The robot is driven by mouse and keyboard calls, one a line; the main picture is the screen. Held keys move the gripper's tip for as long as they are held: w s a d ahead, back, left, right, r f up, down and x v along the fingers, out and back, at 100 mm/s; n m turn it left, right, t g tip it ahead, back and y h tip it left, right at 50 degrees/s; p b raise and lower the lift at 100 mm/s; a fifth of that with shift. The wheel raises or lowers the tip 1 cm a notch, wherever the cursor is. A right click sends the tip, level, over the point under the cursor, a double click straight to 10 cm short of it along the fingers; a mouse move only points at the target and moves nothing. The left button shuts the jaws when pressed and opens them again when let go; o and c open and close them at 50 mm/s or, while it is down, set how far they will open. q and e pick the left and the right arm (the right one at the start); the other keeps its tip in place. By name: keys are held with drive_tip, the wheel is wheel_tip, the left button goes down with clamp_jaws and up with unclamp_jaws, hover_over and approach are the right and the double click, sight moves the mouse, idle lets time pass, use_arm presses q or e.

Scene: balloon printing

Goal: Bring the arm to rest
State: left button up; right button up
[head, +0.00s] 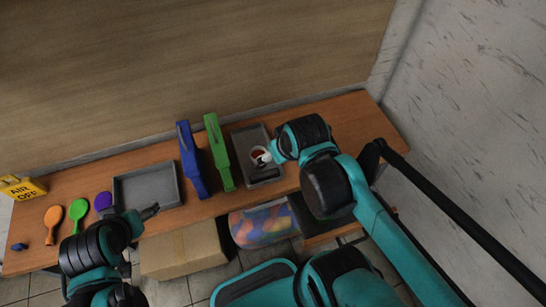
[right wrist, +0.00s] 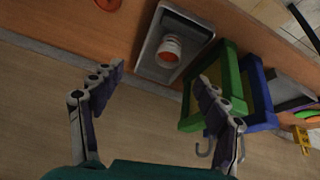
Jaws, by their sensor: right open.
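My right gripper (right wrist: 160,80) is open and empty in the right wrist view, its two fingers wide apart. A small grey tray (right wrist: 150,72) lies beyond the fingertips, and a white and orange round item (right wrist: 170,50) stands in it, apart from both fingers. In the head view my right arm reaches over the right end of the table near this tray (head: 243,142), and its fingers are mostly hidden. My left gripper (head: 143,214) is near the front edge of the large tray, and its finger gap is unclear.
A blue frame (head: 192,165) and a green frame (head: 219,155) stand between the small tray and a larger empty grey tray (head: 130,182). A cardboard box (head: 182,252) and clear bin (head: 262,227) sit below.

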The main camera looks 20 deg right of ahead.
drive_tip(key=shift+s+a+f+m+t+y, duration=0.15)
drive_tip(key=shift+s+a+m+t, duration=0.15)
drive_tip(key=shift+a, duration=0.4)
drive_tip(key=shift+s+a+r+m+t+y, duration=0.1)
drive_tip(key=shift+s+a+m+t+y, duration=0.1)
drive_tip(key=shift+s+a+t, duration=0.35)
drive_tip(key=shift+w+a, duration=0.1)
drive_tip(key=shift+w, duration=0.15)
